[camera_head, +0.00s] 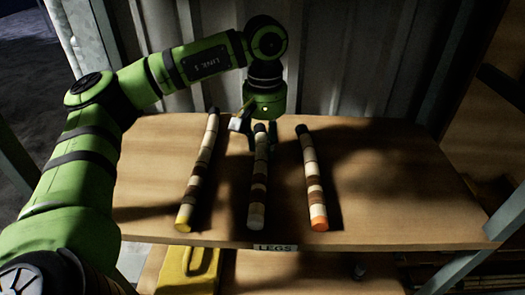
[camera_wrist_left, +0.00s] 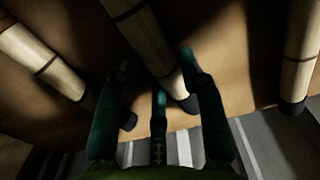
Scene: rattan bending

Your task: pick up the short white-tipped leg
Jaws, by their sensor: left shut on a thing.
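The white-tipped leg (camera_head: 257,192) is the middle one of three banded brown and cream legs on the table. Its white tip points to the near edge and its dark end to the back wall. My left gripper (camera_head: 256,136) has come down over that dark far end and is shut on it. In the left wrist view, the leg (camera_wrist_left: 153,45) runs in between the green-blue fingers (camera_wrist_left: 165,90). I cannot tell whether the leg is clear of the table. My right gripper is not in view.
A yellow-tipped leg (camera_head: 197,175) lies to the left and an orange-tipped leg (camera_head: 312,180) to the right. The wooden table (camera_head: 410,205) is bare on the right. A corrugated wall (camera_head: 345,60) stands behind. A yellow object (camera_head: 187,272) sits below the front edge.

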